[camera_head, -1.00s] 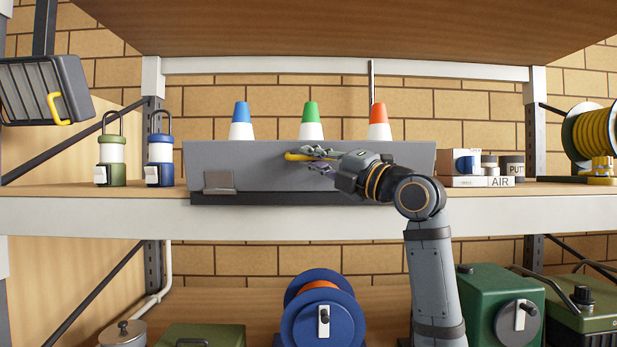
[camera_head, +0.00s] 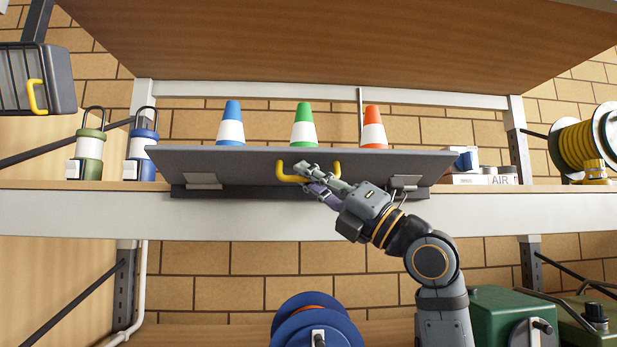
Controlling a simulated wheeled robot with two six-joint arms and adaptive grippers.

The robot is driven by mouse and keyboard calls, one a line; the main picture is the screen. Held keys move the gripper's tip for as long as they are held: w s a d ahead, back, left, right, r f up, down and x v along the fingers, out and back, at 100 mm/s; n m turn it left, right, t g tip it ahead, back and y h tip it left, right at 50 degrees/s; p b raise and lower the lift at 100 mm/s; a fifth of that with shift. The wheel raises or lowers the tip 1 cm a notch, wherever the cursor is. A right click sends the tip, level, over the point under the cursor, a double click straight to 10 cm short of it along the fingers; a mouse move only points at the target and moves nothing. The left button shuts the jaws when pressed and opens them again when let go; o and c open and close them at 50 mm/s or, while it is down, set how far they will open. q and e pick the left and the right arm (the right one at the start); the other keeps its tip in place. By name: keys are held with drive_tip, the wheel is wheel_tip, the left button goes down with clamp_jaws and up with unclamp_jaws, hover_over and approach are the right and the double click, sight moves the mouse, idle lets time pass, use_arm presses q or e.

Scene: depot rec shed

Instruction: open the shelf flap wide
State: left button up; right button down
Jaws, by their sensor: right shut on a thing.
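The grey shelf flap (camera_head: 235,165) is a long panel at the middle of the shelf, tilted with its top edge leaning out toward me. Its hinges (camera_head: 203,181) sit low on a dark base strip (camera_head: 250,192). A yellow handle (camera_head: 286,172) is on the flap's face near its middle. My right gripper (camera_head: 311,174) is shut on the yellow handle, its fingers partly covering the bar. The arm comes in from the lower right. My left gripper is not in view.
Blue (camera_head: 231,124), green (camera_head: 303,126) and orange (camera_head: 373,128) cones stand behind the flap. Lanterns (camera_head: 89,150) stand at left, and boxes (camera_head: 467,165) and a yellow hose reel (camera_head: 580,145) at right. A blue reel (camera_head: 312,318) sits below. The space before the flap is otherwise clear.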

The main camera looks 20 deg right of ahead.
drive_tip(key=shift+f, duration=0.55)
drive_tip(key=c, duration=1.7)
unclamp_jaws()
